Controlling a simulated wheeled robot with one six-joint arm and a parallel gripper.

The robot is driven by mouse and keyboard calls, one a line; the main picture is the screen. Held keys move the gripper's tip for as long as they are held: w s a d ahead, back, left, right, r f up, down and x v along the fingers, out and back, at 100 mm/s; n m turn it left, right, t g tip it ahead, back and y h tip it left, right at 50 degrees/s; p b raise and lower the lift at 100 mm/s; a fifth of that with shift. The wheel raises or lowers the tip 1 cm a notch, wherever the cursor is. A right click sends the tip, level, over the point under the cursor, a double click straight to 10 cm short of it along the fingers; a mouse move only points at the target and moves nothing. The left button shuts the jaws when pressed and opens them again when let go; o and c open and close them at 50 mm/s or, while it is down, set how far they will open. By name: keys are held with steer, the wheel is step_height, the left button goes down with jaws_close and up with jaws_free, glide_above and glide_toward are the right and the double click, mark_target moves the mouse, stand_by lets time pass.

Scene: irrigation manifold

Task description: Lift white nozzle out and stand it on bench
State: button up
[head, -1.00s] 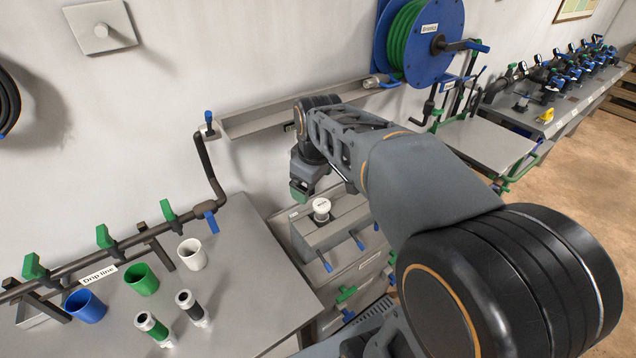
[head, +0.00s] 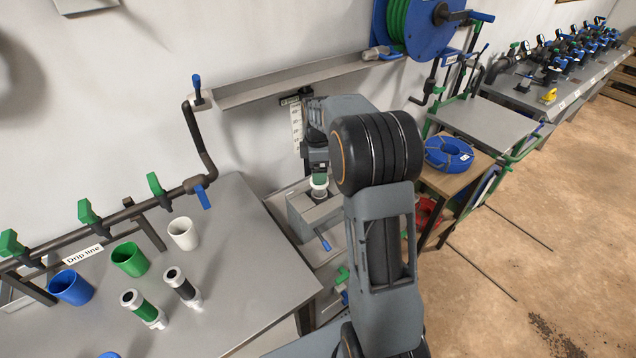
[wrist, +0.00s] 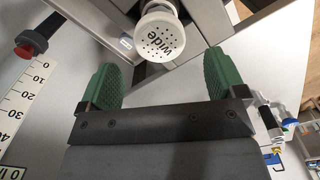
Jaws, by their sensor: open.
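The white nozzle (wrist: 160,36) has a round perforated face marked "wide" and stands upright in a grey block (head: 301,207). In the head view the nozzle (head: 319,192) shows only in part below my gripper. My gripper (wrist: 162,66) is open, its two green pads on either side of and just short of the nozzle in the wrist view. The pads do not visibly touch it. In the head view my gripper (head: 319,180) is right above the nozzle. The bench (head: 235,255) is the grey table at left.
Blue (head: 71,288), green (head: 130,259) and white (head: 183,234) cups stand on the bench by the drip line (head: 120,215). The bench's right part is clear. A blue-handled lever (head: 323,241) sticks out of the block.

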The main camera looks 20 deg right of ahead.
steer(key=shift+f, duration=3.5)
steer(key=c, duration=1.1)
steer(key=shift+r, duration=0.1)
steer(key=shift+r, duration=0.15)
steer(key=shift+r+p, duration=2.25)
steer(key=shift+r, duration=0.55)
steer(key=shift+r, duration=0.1)
steer(key=shift+r+p, duration=1.1)
steer(key=shift+r, duration=0.35)
